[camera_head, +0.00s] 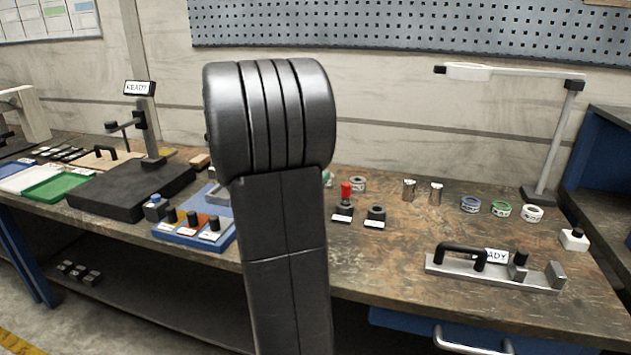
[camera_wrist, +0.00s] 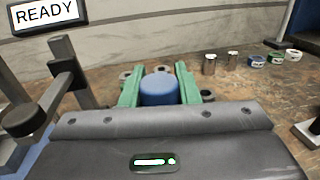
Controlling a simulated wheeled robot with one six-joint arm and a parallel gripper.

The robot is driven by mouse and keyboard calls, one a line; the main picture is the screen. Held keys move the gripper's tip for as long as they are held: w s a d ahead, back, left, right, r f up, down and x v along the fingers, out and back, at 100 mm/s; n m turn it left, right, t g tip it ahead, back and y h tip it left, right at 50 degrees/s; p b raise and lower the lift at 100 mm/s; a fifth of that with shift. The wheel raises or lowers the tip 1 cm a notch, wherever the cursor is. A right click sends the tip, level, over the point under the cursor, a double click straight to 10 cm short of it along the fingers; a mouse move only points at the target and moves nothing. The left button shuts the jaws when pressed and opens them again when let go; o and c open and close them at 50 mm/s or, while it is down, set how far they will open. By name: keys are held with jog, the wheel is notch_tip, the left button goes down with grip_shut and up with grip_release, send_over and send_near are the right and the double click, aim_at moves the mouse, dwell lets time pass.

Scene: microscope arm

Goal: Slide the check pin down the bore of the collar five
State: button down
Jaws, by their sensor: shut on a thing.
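My gripper (camera_wrist: 159,90) has green fingers in the wrist view. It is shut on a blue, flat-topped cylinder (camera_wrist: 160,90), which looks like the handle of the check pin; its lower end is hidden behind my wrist. Small ring collars stand beyond the fingers: one at the left (camera_wrist: 125,74) and one at the right (camera_wrist: 207,95). In the head view a collar (camera_head: 357,184) stands right of my arm. I cannot read which is collar five, nor tell whether the pin is over or in a bore.
A red-handled pin (camera_head: 346,192) stands in a black holder beside another black holder (camera_head: 376,215). Two metal cylinders (camera_head: 409,190) and blue (camera_head: 470,204), green (camera_head: 501,207) and white (camera_head: 532,213) rings stand at right. A handled fixture (camera_head: 495,271) lies in front. A microscope stand (camera_head: 140,180) is left.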

jog(key=shift+f+b, duration=2.8)
jog(key=shift+b, duration=0.3)
jog(key=shift+b, duration=1.55)
jog(key=shift+f+b, duration=2.8)
jog(key=shift+b, duration=0.45)
jog(key=c, duration=1)
grip_release()
jog(key=shift+s, duration=0.1)
jog(key=v, duration=1.3)
jog(key=shift+s+a+p, duration=0.25)
jog(key=shift+p, duration=0.05)
